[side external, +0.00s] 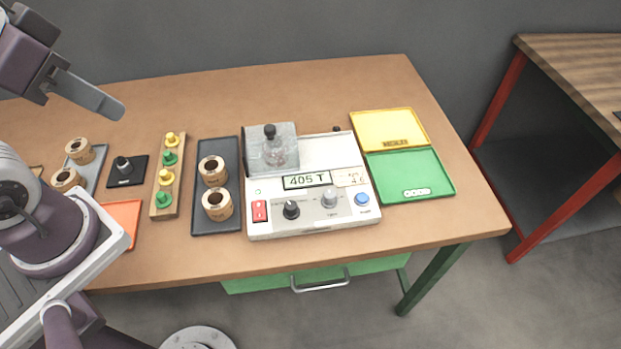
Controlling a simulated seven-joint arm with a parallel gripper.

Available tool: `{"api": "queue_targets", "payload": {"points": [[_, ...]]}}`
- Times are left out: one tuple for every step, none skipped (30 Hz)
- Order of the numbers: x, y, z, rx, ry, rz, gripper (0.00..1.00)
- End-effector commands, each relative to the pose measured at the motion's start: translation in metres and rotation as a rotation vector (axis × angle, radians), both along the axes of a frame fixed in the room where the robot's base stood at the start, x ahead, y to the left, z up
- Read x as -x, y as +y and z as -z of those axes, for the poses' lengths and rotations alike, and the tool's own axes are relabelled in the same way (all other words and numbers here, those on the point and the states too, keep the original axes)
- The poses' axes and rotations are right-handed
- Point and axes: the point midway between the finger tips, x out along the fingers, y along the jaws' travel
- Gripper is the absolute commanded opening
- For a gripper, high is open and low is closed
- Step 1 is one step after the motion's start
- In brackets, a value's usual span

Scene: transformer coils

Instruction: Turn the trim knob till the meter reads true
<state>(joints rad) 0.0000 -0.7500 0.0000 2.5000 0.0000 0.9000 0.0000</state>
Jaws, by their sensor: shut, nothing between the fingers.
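The meter (262,223) is a white bench box near the middle of the table. Its display (307,180) reads "405 T". A small card (350,178) beside the display has handwriting too small to read surely. On the front panel are a black knob (291,209) and a grey knob (329,197); their labels are too small to read, so I cannot tell for certain which is the trim knob. My gripper (118,110) is shut and empty, raised above the table at the upper left, well away from the meter.
A clear cover (271,150) with a black knob stands on the meter's back left. A red switch (259,211) and blue button (362,199) flank the knobs. Coils on a dark tray (215,224) and a peg rack (157,209) stand left; yellow (419,125) and green (440,172) trays right.

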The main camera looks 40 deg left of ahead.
Motion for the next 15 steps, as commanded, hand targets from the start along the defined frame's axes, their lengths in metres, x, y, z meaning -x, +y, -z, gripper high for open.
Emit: {"api": "queue_targets", "payload": {"points": [[0.0000,0.0000,0.0000,0.000,0.000,0.000,0.00],[0.0000,0.0000,0.0000,0.000,0.000,0.000,0.00],[0.0000,0.0000,0.0000,0.000,0.000,0.000,0.00],[0.0000,0.0000,0.0000,0.000,0.000,0.000,0.00],[0.0000,0.0000,0.0000,0.000,0.000,0.000,0.00],[0.0000,0.0000,0.0000,0.000,0.000,0.000,0.00],[0.0000,0.0000,0.0000,0.000,0.000,0.000,0.00],[0.0000,0.0000,0.0000,0.000,0.000,0.000,0.00],[0.0000,0.0000,0.0000,0.000,0.000,0.000,0.00],[0.0000,0.0000,0.0000,0.000,0.000,0.000,0.00],[0.0000,0.0000,0.0000,0.000,0.000,0.000,0.00],[0.0000,0.0000,0.0000,0.000,0.000,0.000,0.00],[0.0000,0.0000,0.0000,0.000,0.000,0.000,0.00],[-0.0001,0.0000,0.0000,0.000,0.000,0.001,0.06],[-0.0018,-0.0002,-0.0006,-0.005,0.004,0.007,0.14]]}}
